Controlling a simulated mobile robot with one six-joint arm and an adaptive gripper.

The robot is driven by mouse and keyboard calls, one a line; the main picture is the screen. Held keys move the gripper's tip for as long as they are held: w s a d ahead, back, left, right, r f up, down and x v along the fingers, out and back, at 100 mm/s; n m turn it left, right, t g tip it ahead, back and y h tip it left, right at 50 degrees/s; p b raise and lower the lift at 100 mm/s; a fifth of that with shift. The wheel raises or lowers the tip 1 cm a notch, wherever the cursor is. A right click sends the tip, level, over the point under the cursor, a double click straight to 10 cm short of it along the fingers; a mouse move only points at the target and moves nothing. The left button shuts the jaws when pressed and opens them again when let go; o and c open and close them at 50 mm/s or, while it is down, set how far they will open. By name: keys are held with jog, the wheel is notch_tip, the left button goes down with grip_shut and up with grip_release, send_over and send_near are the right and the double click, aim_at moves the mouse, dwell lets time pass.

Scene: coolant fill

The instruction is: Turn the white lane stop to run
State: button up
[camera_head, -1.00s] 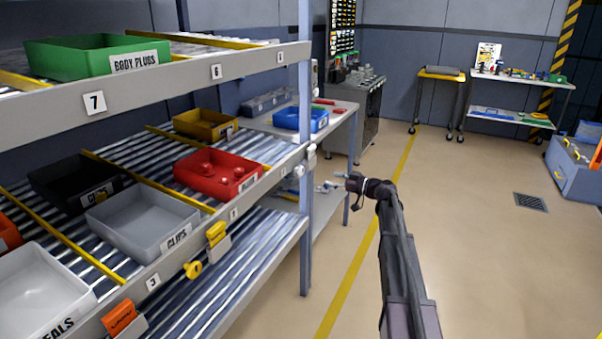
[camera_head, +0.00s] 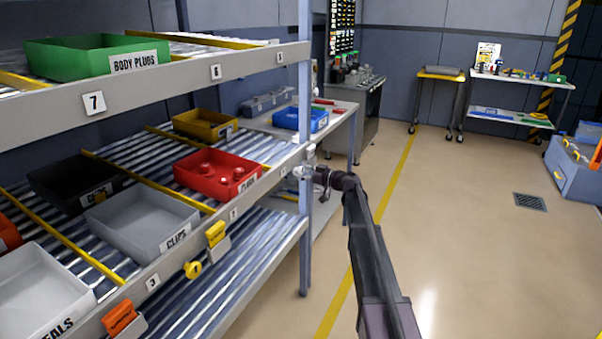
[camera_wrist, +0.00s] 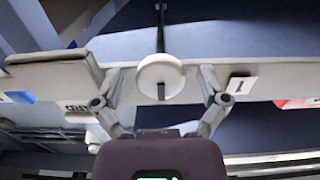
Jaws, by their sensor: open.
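The white lane stop (camera_wrist: 160,74) is a round white knob on the rail of the middle shelf. In the wrist view a dark mark shows at its lower edge. It sits between the two spread fingers of my gripper (camera_wrist: 160,88), with a gap on each side. My gripper is open and holds nothing. In the head view my gripper (camera_head: 308,174) is at the rail's far end, by the upright post; the white lane stop (camera_head: 297,171) is small there and partly hard to separate from the fingertips. I cannot tell its exact turn.
A pale box (camera_wrist: 58,78) is fixed to the rail beside the lane stop, and a label reading 1 (camera_wrist: 240,86) is on the other side. The post (camera_head: 306,230) stands close to my arm.

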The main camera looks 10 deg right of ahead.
jog(key=shift+a, duration=0.1)
grip_shut()
jog(key=shift+a, duration=0.1)
dwell(0.3)
